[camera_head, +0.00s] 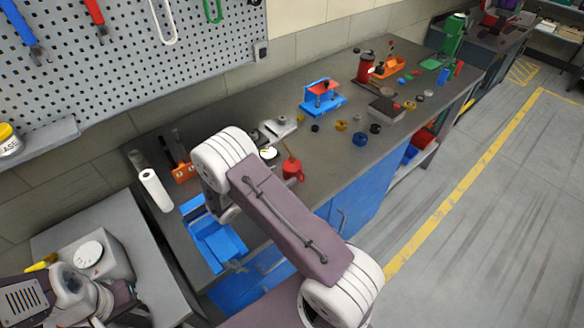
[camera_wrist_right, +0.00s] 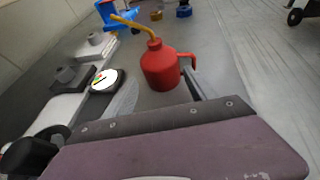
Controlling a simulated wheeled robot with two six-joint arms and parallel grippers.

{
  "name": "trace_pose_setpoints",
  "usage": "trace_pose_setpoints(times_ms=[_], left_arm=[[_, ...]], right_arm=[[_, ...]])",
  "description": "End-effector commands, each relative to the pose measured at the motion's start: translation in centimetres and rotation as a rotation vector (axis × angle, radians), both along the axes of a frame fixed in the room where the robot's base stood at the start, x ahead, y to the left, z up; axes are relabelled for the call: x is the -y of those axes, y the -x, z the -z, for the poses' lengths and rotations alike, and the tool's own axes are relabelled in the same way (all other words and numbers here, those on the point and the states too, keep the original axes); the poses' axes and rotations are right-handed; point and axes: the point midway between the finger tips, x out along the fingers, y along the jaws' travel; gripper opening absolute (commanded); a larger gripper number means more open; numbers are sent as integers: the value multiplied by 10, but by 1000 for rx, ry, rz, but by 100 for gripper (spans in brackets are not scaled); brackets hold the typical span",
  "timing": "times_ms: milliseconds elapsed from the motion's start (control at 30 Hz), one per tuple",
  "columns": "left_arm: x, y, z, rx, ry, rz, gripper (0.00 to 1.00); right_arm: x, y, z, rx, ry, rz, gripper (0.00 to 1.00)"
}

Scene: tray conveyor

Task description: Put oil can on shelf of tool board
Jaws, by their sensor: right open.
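The red oil can (camera_head: 292,172) with an orange-yellow spout stands upright on the grey workbench, just right of my right arm. It is large in the right wrist view (camera_wrist_right: 160,68), its handle on the right. My right gripper (camera_wrist_right: 159,76) is open, its grey fingers pointing toward the can, one on each side in the picture; I cannot tell whether they touch it. In the head view the arm hides this gripper. The tool board (camera_head: 120,45) is at the upper left, with its grey shelf (camera_head: 45,137) holding a yellow-lidded can (camera_head: 9,140). My left gripper (camera_head: 70,285) is at the lower left, its jaws unclear.
A white-faced dial gauge (camera_wrist_right: 106,80) lies left of the oil can. Several small parts lie farther right. The floor at right is clear.

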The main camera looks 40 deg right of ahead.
Motion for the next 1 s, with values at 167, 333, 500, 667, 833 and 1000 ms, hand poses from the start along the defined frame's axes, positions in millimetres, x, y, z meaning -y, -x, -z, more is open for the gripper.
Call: trace_pose_setpoints(times_ms=[167, 333, 500, 667, 833, 1000], left_arm=[[0, 0, -6, 0, 0, 0, 31], [0, 0, -13, 0, 0, 0, 31], [0, 0, -13, 0, 0, 0, 31], [0, 0, -13, 0, 0, 0, 31], [0, 0, -13, 0, 0, 0, 31], [0, 0, -13, 0, 0, 0, 31]], right_arm=[[12, -2, 2, 0, -1, 4, 66], [40, -10, 13, -1, -2, 3, 66], [48, -14, 18, 1, -2, 1, 66], [48, -14, 18, 1, -1, -1, 60], [48, -14, 18, 2, -2, 0, 13], [48, -14, 17, 2, -1, 0, 0]])
